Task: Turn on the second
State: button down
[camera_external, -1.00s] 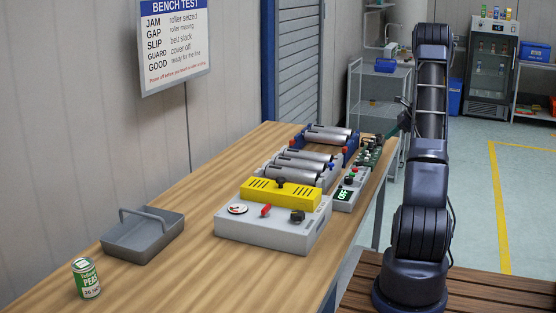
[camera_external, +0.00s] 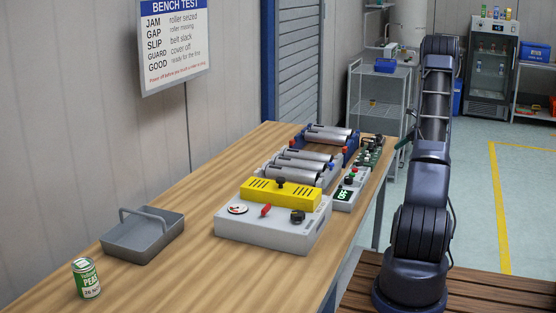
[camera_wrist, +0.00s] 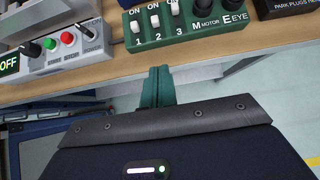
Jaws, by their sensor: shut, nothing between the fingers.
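A green switch box (camera_wrist: 190,32) is at the top of the wrist view, with ON labels above numbers 1, 2 and 3. The second switch (camera_wrist: 155,19) has a white lever between the first (camera_wrist: 135,27) and the third (camera_wrist: 175,10); I cannot tell which way each lever is set. The green box (camera_external: 371,151) also shows near the bench's right edge in the external view. My gripper (camera_wrist: 161,72) has its green fingers shut and empty, just in front of the box near the first and second switches, apparently apart from them. In the external view the gripper is mostly hidden by my arm.
A grey control box (camera_wrist: 68,44) with an OFF display, black lever and green and red buttons is left of the switch box. A black box (camera_wrist: 285,8) is at the right. Rollers (camera_external: 325,137) and a yellow-covered unit (camera_external: 280,193) stand on the wooden bench (camera_external: 200,235).

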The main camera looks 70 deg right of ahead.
aim_at(372, 159)
jog(key=x, duration=0.7)
jog(key=shift+w+f, duration=0.25)
jog(key=shift+w+r, duration=0.1)
jog(key=shift+w, duration=1.85)
jog(key=shift+w, duration=1.15)
jog(key=s, duration=0.4)
jog(key=shift+s, duration=0.15)
jog(key=v, duration=1)
